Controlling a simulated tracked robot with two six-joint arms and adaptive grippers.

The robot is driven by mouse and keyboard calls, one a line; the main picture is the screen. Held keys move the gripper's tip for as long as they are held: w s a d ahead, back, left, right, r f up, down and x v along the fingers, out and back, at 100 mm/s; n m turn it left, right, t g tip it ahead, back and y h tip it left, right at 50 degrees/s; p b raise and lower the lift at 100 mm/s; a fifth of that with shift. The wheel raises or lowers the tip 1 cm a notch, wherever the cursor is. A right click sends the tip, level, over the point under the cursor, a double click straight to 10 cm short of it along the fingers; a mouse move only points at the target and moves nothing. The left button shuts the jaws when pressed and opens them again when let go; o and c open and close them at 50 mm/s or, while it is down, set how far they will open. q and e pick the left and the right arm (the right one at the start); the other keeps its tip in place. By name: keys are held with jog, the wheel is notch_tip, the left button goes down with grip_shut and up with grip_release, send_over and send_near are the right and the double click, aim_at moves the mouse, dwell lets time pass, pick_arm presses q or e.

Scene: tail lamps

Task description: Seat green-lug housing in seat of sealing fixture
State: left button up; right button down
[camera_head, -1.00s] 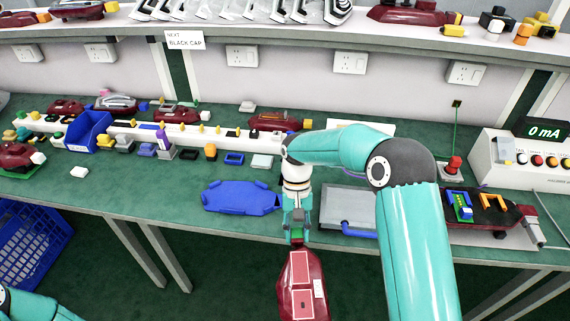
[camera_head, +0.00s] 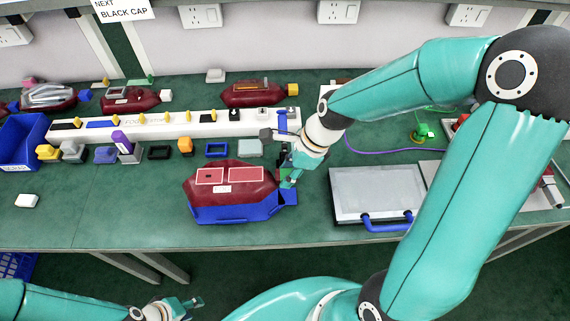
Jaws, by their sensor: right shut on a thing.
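The dark red housing (camera_head: 232,178), with two lighter red panels and a small white label on top, lies lengthwise over the blue sealing fixture (camera_head: 235,213). The fixture's front wall shows below it; the housing hides the seat, and I cannot tell whether it is fully down or slightly above. My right gripper (camera_head: 289,176) is shut on the housing's right end. Something green shows there, but I cannot tell whether it is the lug. My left gripper (camera_head: 186,307) is low in front of the bench, away from the housing; its fingers are too small to read.
A grey plate with a blue handle (camera_head: 376,193) lies right of the fixture. Behind is a white rail (camera_head: 170,126) with small caps in front, and more red housings (camera_head: 258,93) beyond. A blue bin (camera_head: 22,142) stands at left. The green bench left of the fixture is mostly clear.

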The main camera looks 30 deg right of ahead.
jog(key=shift+d, duration=0.15)
jog(key=b, duration=0.4)
send_over(284, 196)
jog(key=d, duration=0.1)
jog(key=f, duration=0.5)
jog(key=shift+s+f, duration=0.25)
jog(key=shift+s, duration=0.05)
dwell(0.8)
jog(key=shift+f, duration=0.15)
jog(key=shift+f+b, duration=0.7)
jog(key=shift+f, duration=0.65)
jog(key=c, duration=0.7)
grip_release()
